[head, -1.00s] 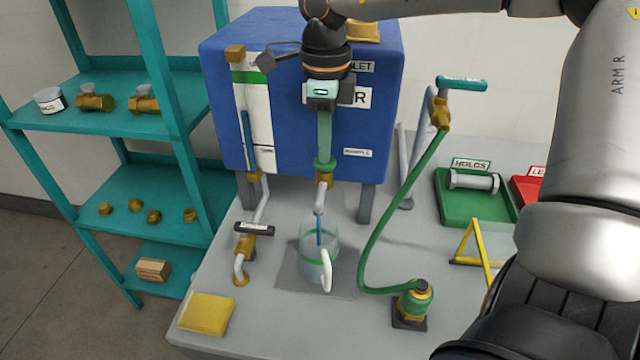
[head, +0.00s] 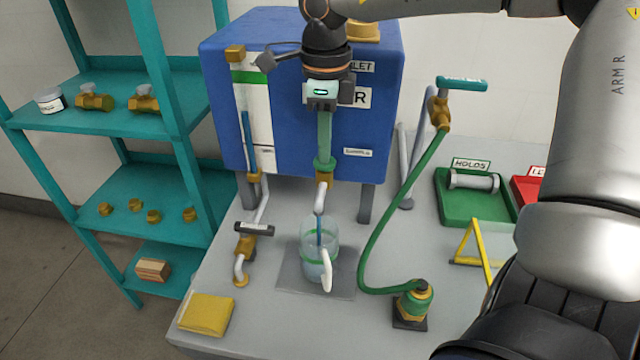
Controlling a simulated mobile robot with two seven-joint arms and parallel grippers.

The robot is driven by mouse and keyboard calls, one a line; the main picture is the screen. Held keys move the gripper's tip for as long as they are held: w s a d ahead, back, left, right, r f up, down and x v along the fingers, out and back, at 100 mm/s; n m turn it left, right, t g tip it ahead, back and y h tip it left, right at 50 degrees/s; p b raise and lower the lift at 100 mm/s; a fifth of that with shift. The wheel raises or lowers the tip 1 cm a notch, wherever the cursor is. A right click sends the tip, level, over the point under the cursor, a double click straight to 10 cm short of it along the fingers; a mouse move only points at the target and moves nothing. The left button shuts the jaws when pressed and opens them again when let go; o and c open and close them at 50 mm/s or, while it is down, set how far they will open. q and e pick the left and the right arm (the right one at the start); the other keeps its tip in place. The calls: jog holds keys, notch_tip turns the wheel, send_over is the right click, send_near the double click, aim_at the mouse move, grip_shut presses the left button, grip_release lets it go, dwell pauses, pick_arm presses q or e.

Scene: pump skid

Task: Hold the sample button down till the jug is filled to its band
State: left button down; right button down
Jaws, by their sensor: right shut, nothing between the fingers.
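The clear jug (head: 306,262) stands upright under the sample spout (head: 320,198), its white handle toward me. A green band rings its upper part. A thin blue stream runs from the spout into the jug; pale liquid shows in the lower part, below the band. My right gripper (head: 322,106) points down, shut and empty, at the top of the green sample pipe (head: 325,135) in front of the blue tank. The sample button itself is hidden behind or under the gripper, so I cannot see the contact clearly. My left gripper is not in view.
The blue tank (head: 385,110) has a sight gauge on its left. A grey-handled tap (head: 246,245) and yellow cloth (head: 207,314) lie left of the jug. A green hose (head: 375,235) and green tray (head: 480,205) are right. Teal shelves (head: 170,100) stand left.

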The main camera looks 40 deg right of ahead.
dwell(0.4)
notch_tip(320, 180, up, 2)
jog(key=shift+r+p, duration=0.2)
jog(key=shift+p, duration=0.75)
jog(key=shift+f, duration=0.25)
jog(key=shift+f+b, duration=1.05)
jog(key=shift+b, duration=0.05)
jog(key=shift+r, duration=0.15)
dwell(2.1)
jog(key=shift+r+p, duration=1)
jog(key=shift+r, duration=0.2)
jog(key=shift+f, duration=0.1)
